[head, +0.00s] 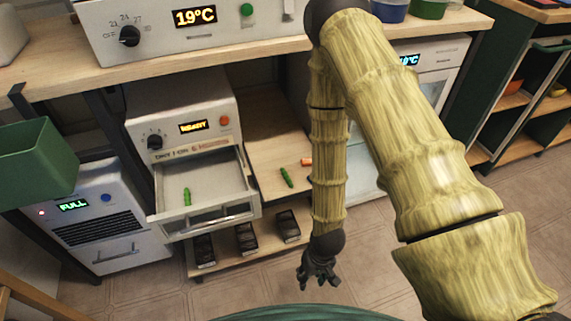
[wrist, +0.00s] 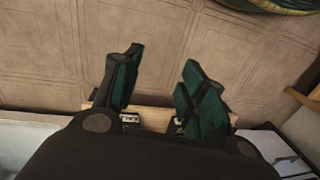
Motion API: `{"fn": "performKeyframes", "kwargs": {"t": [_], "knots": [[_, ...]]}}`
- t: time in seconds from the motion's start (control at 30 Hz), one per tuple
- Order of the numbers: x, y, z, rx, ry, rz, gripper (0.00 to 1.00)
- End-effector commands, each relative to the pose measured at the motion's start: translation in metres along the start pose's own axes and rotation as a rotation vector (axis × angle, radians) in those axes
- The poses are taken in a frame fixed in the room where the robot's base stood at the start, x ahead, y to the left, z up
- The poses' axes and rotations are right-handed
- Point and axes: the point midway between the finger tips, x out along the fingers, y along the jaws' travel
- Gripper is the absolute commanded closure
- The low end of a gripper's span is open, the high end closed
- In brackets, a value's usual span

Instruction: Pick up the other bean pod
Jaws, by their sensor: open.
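One green bean pod (head: 187,196) lies in the pulled-out drawer (head: 225,211) of a white machine (head: 180,108) in the head view. Another green bean pod (head: 287,177) lies on the wooden shelf (head: 262,125) to the right of that drawer. My gripper (head: 318,283) hangs low over the floor, below and to the right of the shelf pod, apart from both pods. In the wrist view my gripper (wrist: 162,68) has its dark green fingers spread with nothing between them. Neither pod shows in the wrist view.
An orange piece (head: 306,162) lies beside the shelf pod, partly behind my arm. Small black trays (head: 246,237) stand on the lower shelf. A green bin (head: 38,160) is at the left. A white unit (head: 105,220) reads FULL. Tiled floor (head: 130,293) is open in front.

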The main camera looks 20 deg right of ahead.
Motion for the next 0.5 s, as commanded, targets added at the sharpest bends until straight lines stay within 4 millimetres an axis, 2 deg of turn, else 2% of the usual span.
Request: {"fn": "performKeyframes", "kwargs": {"t": [0.03,0.37,0.5], "knots": [[-0.029,-0.008,-0.017,-0.007,0.004,-0.011,0.58],[-0.148,-0.041,-0.112,-0.06,-0.013,-0.024,0.58],[-0.206,-0.05,-0.16,-0.09,-0.01,0.007,0.58]]}}
